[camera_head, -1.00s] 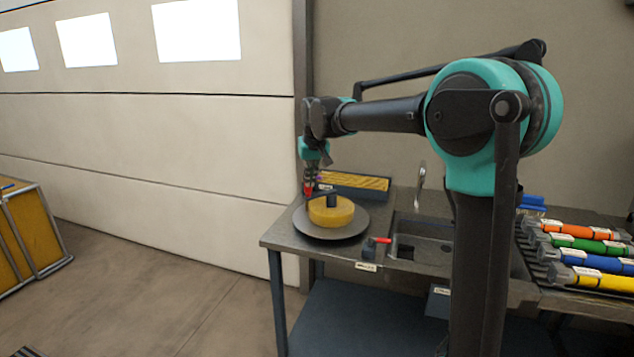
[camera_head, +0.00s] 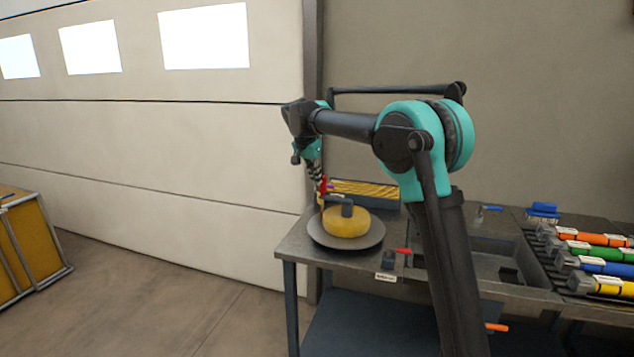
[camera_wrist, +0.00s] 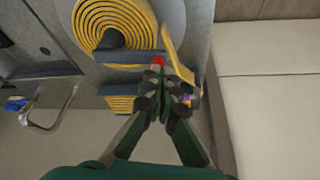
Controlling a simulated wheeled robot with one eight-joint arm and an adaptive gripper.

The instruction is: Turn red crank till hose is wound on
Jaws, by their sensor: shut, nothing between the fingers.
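A flat reel plate (camera_head: 318,238) on the bench carries a round yellow hose coil (camera_head: 346,224) with a dark hub on top. The wrist view shows the coil (camera_wrist: 84,20) as a spiral, with a yellow hose strip (camera_wrist: 178,58) running off its side. The red crank knob (camera_head: 323,185) stands at the reel's back left; it also shows in the wrist view (camera_wrist: 158,61). My gripper (camera_head: 320,178) is shut and empty, right at the knob. Its fingertips (camera_wrist: 164,88) lie just below the knob in the wrist picture; I cannot tell whether they touch it.
A dark tray of yellow hose (camera_head: 365,188) lies behind the reel. A small red lever (camera_head: 403,251) stands to the right of the reel. A sink (camera_head: 480,262) and a rack of coloured cylinders (camera_head: 600,262) are farther right. A garage door (camera_head: 150,150) is behind, left.

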